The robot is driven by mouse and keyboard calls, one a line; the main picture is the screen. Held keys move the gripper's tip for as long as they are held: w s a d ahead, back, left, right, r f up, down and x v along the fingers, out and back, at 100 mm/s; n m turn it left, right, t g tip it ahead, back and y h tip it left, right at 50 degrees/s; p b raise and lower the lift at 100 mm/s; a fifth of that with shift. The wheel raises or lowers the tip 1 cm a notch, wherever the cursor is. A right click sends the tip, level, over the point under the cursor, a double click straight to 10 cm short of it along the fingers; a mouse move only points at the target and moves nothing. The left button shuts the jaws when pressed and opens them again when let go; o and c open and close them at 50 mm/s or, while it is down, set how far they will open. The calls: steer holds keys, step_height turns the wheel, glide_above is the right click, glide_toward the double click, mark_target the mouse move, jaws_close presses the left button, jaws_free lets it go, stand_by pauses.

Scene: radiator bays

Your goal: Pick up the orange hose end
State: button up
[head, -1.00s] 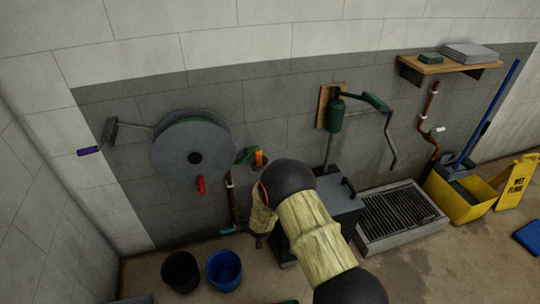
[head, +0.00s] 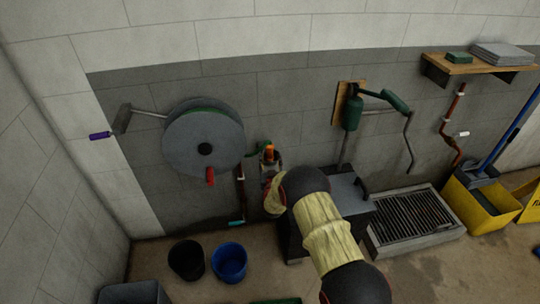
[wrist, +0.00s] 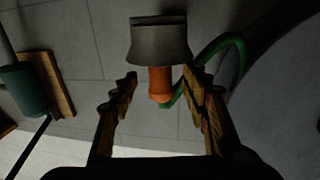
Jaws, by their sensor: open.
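The orange hose end (head: 270,149) is at the wall, just right of the hose reel, in the head view. In the wrist view the orange hose end (wrist: 160,84) sits against a grey flared holder (wrist: 160,42), with the green hose (wrist: 232,42) curving off to the right. My gripper (wrist: 160,76) is open, and its fingers appear on either side of the orange part; no contact shows, and the remaining depth is unclear. In the head view my gripper (head: 271,178) is just below the hose end, partly hidden by my arm.
The grey hose reel (head: 190,130) with a red handle (head: 210,177) is close on the left. A red pipe (head: 241,190) runs below. A green pump (head: 352,113) on a wooden board is to the right. Black (head: 186,262) and blue (head: 229,264) buckets stand on the floor.

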mark_target(270, 153)
steer(key=w, duration=0.2)
steer(key=w+b, duration=0.1)
steer(key=w, duration=0.1)
steer(key=shift+a, duration=0.3)
steer(key=shift+c, duration=0.7)
jaws_close()
